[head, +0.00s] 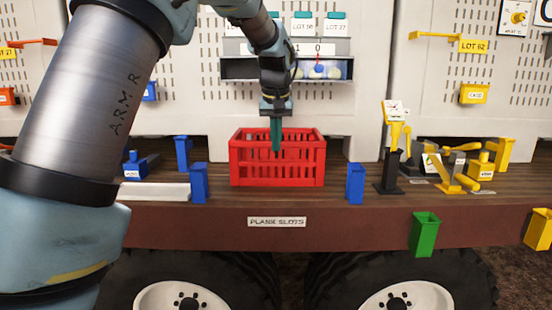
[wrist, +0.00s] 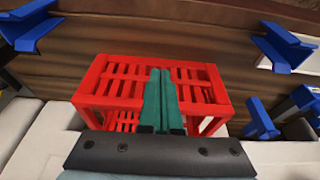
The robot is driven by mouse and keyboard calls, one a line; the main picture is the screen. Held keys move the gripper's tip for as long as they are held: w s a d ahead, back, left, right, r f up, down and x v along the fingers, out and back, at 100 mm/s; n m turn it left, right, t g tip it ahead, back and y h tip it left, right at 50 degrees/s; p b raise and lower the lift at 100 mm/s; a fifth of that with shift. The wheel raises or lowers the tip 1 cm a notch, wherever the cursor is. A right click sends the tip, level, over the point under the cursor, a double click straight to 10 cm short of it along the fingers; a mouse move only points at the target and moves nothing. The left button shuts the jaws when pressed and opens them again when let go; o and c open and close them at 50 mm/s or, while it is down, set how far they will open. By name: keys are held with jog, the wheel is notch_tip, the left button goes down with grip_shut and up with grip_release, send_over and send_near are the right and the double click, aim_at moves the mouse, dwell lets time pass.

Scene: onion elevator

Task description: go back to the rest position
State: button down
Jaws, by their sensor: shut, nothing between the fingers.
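My gripper (head: 276,147) points straight down over the red crate (head: 234,167) on the wooden bed in the head view. Its teal fingers are together with nothing between them, and the fingertips are at or just above the height of the crate's rim; I cannot tell exactly. In the wrist view the shut fingers (wrist: 161,75) stand in front of the slatted crate (wrist: 85,93). The crate looks empty where I can see in; the fingers hide part of it.
Blue brackets (head: 199,183) and (head: 355,184) stand at either side of the crate. A black post with a yellow top (head: 391,150) and yellow clamps (head: 455,170) stand at the right. A green holder (head: 424,233) hangs on the front edge. A shelf with lot labels (head: 318,48) is behind.

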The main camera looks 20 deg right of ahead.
jog(key=a+f+n, duration=0.1)
jog(key=a+f, duration=0.3)
jog(key=a, duration=0.6)
jog(key=a+f+n, duration=0.1)
jog(key=a+f, duration=0.3)
jog(key=a, duration=0.6)
jog(key=s+a+f+n, duration=0.1)
jog(key=s+a+f, duration=0.3)
jog(key=s+a, duration=0.3)
jog(key=s+a+f+g+y, duration=0.1)
jog(key=s+a+f, duration=0.3)
jog(key=s+a, duration=0.3)
jog(key=a, duration=0.3)
jog(key=shift+s+a+f+n, duration=0.25)
jog(key=shift+s+f+n, duration=0.05)
jog(key=shift+f+n, duration=0.1)
jog(key=c, duration=1.6)
grip_release()
